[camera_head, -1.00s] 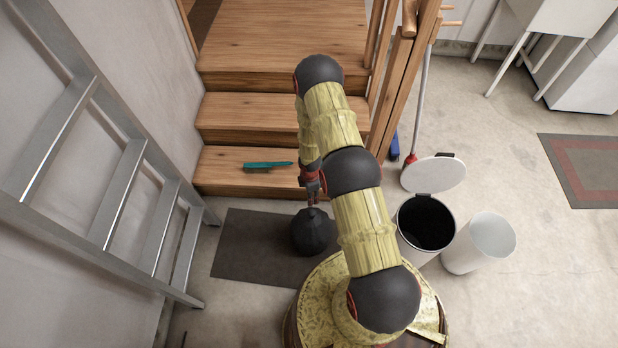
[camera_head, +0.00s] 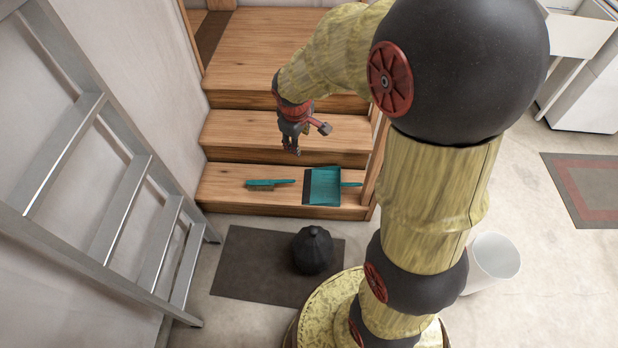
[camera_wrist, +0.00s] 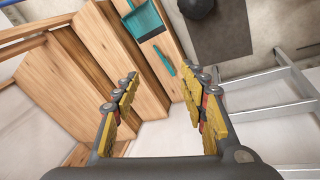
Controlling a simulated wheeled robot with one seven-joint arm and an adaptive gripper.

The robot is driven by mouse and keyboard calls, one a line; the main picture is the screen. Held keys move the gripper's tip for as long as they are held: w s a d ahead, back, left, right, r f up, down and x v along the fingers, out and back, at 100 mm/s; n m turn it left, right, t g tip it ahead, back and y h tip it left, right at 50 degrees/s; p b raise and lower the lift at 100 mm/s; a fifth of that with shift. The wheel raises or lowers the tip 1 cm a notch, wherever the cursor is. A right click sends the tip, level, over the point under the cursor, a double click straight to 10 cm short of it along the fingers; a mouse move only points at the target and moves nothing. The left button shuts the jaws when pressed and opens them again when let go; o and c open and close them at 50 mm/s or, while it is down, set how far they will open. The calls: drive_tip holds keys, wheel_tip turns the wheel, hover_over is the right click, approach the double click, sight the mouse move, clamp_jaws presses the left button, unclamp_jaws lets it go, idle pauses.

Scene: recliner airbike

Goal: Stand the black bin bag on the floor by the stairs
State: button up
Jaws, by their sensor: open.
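The black bin bag (camera_head: 312,250) stands upright on a dark grey mat on the floor, just in front of the bottom step of the wooden stairs (camera_head: 230,190). The bag also shows at the top edge of the wrist view (camera_wrist: 196,8), partly cut off. My gripper (camera_head: 291,150) is above the stairs, up and away from the bag. In the wrist view my gripper (camera_wrist: 165,92) has its fingers spread with nothing between them.
A teal brush (camera_head: 270,184) and teal dustpan (camera_head: 323,187) lie on the bottom step. The dark mat (camera_head: 245,265) lies before the stairs. A metal ladder (camera_head: 120,200) leans on the left. A white bin (camera_head: 495,258) stands at the right, partly behind my arm.

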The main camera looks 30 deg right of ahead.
drive_tip(key=s+a+r+m+t+y, duration=0.1)
drive_tip(key=s+a+r+m, duration=0.2)
drive_tip(key=s+a+r, duration=0.2)
drive_tip(key=s+a+r+m+t+y, duration=0.1)
drive_tip(key=s+a+r+m, duration=0.2)
drive_tip(key=s+r, duration=0.8)
drive_tip(key=s+a, duration=0.2)
drive_tip(key=s, duration=0.5)
